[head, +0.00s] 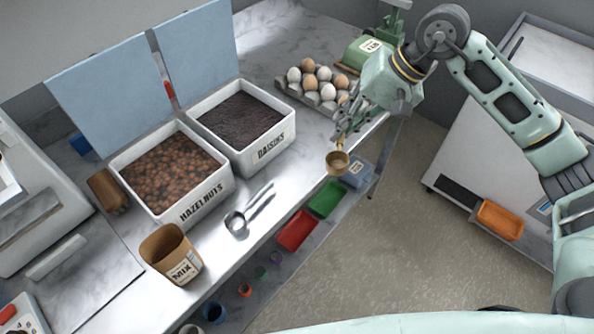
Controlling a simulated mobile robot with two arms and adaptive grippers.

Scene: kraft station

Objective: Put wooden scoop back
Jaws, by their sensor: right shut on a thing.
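My right gripper (346,127) reaches in from the right and is shut on the wooden scoop (337,162). The brown scoop hangs below the fingers with its round bowl down, near the front edge of the metal table (290,180). The gripper hides part of its handle. A metal scoop (236,221) lies on the table left of it, in front of the bins. My left gripper does not show.
Open bins of hazelnuts (168,172) and raisins (240,121) stand at left with lids raised. A mix bag (171,254) is in front. An egg tray (316,92) and green scale (370,50) stand behind. Red (297,230) and green (327,199) trays sit lower down.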

